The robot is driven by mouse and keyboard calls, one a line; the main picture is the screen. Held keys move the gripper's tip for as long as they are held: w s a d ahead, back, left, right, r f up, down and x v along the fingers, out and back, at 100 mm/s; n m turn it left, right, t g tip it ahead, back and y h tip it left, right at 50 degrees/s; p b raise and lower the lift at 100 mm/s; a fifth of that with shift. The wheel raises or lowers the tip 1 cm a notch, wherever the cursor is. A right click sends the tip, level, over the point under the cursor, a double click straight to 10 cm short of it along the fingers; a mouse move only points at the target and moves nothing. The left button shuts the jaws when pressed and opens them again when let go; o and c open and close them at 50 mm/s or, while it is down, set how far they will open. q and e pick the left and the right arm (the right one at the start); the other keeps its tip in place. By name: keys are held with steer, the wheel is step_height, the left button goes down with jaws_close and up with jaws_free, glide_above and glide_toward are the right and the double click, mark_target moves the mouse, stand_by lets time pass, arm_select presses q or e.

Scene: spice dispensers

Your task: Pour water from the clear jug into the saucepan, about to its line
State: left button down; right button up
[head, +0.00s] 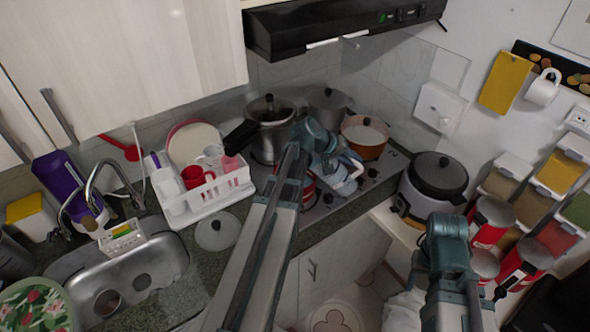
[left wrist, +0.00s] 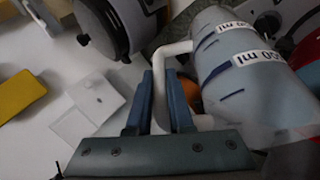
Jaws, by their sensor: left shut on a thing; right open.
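The clear jug (head: 343,180) is in my left gripper (head: 345,162), over the front of the stove. In the left wrist view the jug (left wrist: 238,70) shows printed ml marks, and the gripper's two fingers (left wrist: 160,100) are shut around its pale handle (left wrist: 165,60). The jug looks tilted in that view; its water level is hard to see. The orange saucepan (head: 378,152) stands on the stove just behind and right of the jug, open at the top with a pale inside. Its line cannot be made out. My right gripper (head: 418,265) is open near the counter's right part, its fingertips partly hidden.
A pressure cooker (head: 270,115) and a lidded grey pot (head: 328,100) stand on the stove. A rice cooker (head: 435,180) is to the right, with red canisters (head: 490,220) beside it. A white dish rack (head: 205,195) and sink (head: 125,280) are left. The range hood (head: 340,25) is above.

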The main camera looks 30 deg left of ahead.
mark_target(360, 164)
arm_select(q)
steer(key=shift+s+a+r+n+t+h, duration=0.1)
steer(key=shift+a+r+t+h, duration=0.15)
steer(key=shift+r, duration=0.25)
steer(key=shift+s+a+r+n+t+h, duration=0.1)
steer(key=shift+a+r+t+h, duration=0.1)
steer(key=shift+r+h, duration=0.2)
steer(key=shift+s+a+r+n+t+h, duration=0.15)
steer(key=shift+a+r+h, duration=0.1)
steer(key=shift+r, duration=0.3)
stand_by(1.8)
steer(key=f, duration=0.1)
steer(key=d+f+g+y, duration=0.1)
steer(key=w+d+f+m+y, duration=0.1)
steer(key=shift+d+f+g, duration=0.15)
steer(key=shift+f+g, duration=0.15)
steer(key=shift+f, duration=0.05)
steer(key=shift+f+y, duration=0.2)
steer(key=shift+y, duration=0.3)
steer(key=shift+w+d+f+g+y+p, duration=0.1)
steer(key=shift+w+d+g+y+p, duration=0.1)
steer(key=shift+d+y+p, duration=0.15)
steer(key=shift+w+d+f+g+y+p, duration=0.15)
steer(key=shift+d+p, duration=0.1)
steer(key=shift+d, duration=0.2)
steer(key=w+d+f+m+g+y+b, duration=0.1)
steer(key=d+f+g+y+b, duration=0.1)
steer(key=f+y, duration=0.3)
steer(key=shift+w+d, duration=0.25)
steer(key=shift+d, duration=0.45)
